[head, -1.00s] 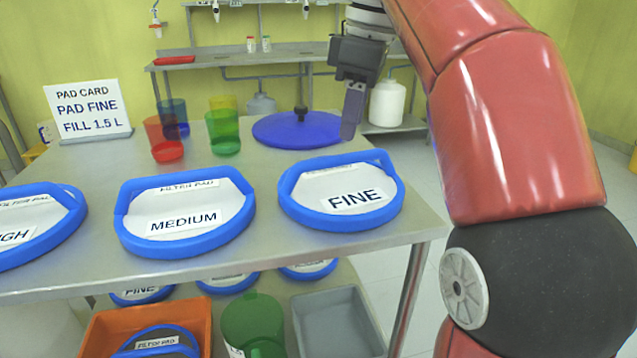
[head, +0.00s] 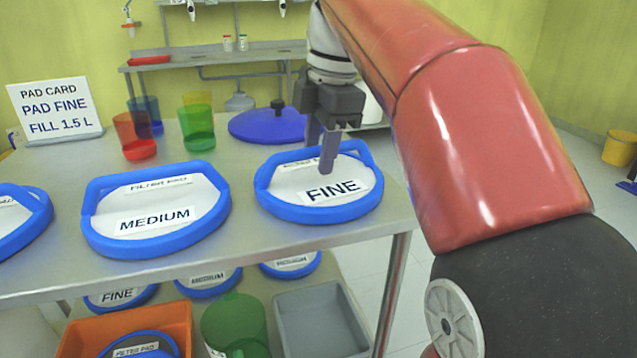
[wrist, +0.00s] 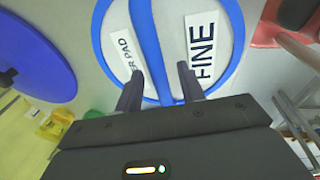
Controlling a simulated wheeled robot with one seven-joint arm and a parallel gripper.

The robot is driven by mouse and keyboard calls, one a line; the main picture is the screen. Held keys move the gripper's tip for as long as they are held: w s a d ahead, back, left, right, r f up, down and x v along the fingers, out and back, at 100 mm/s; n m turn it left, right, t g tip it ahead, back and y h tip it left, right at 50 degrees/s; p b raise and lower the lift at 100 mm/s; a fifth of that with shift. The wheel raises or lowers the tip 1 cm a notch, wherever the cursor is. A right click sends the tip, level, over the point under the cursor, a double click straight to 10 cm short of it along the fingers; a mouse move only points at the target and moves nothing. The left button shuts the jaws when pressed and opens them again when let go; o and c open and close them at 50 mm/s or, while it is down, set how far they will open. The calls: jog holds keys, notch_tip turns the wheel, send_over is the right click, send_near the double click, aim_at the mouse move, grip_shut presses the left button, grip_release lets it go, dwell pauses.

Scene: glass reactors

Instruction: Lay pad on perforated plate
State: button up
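The pad labelled FINE (head: 290,190) is a white disc with a blue rim and a raised blue handle, lying at the right of the table top. It also fills the wrist view (wrist: 174,30). My gripper (head: 329,160) hangs over it, fingers pointing down. In the wrist view the two fingers (wrist: 160,85) are apart, with the blue handle running between them and nothing held. The pad MEDIUM (head: 155,200) lies to its left, and a third pad (head: 14,225) is cut off at the left edge. I cannot make out a perforated plate.
The sign (head: 55,110) reads PAD FINE, FILL 1.5 L. Coloured beakers (head: 198,128) and a blue lid (head: 265,127) stand behind the pads. Below are more pads (head: 115,297), an orange bin (head: 178,318), a green jug (head: 235,325) and a grey bin (head: 318,320).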

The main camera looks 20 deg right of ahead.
jog(key=shift+f, duration=0.4)
jog(key=shift+f, duration=0.15)
jog(key=shift+c, duration=0.3)
grip_shut()
